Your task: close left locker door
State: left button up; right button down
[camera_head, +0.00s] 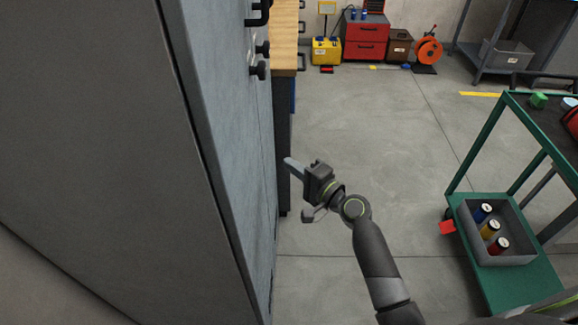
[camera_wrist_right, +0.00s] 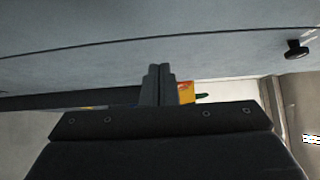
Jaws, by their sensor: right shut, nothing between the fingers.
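The grey locker (camera_head: 105,150) fills the left of the head view. Its blue-grey front face (camera_head: 222,90) is seen at a steep slant, with a black handle (camera_head: 258,13) and two black knobs (camera_head: 258,70) near the top. I cannot tell which panel is the left door or how far it stands open. My right gripper (camera_head: 291,165) is shut and empty, just right of that face; contact is unclear. In the right wrist view its closed fingers (camera_wrist_right: 157,82) point at a blue-grey panel (camera_wrist_right: 130,25) with a seam and a black knob (camera_wrist_right: 297,48). My left gripper is out of view.
A wood-topped bench (camera_head: 284,40) stands beyond the locker. A green cart (camera_head: 478,140) with a grey bin (camera_head: 515,258) of several cans stands at right. A red tool chest (camera_head: 365,38) and an orange reel (camera_head: 429,50) are at the back. The middle floor is clear.

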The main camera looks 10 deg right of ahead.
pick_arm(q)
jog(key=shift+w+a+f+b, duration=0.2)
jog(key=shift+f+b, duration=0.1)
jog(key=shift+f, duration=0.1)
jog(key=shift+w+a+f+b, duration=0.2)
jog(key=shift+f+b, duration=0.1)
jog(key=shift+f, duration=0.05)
pick_arm(e)
jog(key=v, duration=0.8)
jog(key=shift+s+a, duration=0.25)
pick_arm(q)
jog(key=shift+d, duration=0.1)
